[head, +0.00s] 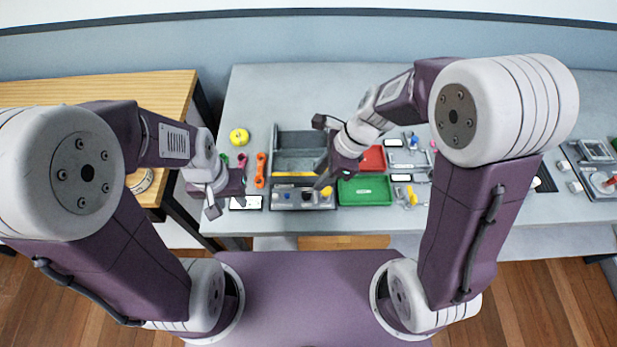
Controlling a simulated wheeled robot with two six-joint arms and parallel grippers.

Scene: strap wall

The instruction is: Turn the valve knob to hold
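A small grey control panel (291,204) lies at the front middle of the table. It carries a few small knobs, one of them dark (305,195) and one yellow (327,192). I cannot tell which is the valve knob, nor read any hold mark. My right gripper (322,177) is just above and behind the panel's right part, pointing down; whether it touches a knob is unclear. My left gripper (228,198) is over the table's left front, beside a white-screened device, away from the panel. The fingers of both are too small and dark to judge their opening.
A grey open bin (296,140) stands behind the panel. Green (365,191) and red (373,159) trays lie to its right. An orange tool (260,170) and yellow roll (239,137) lie left. A device with a red knob (611,181) sits far right.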

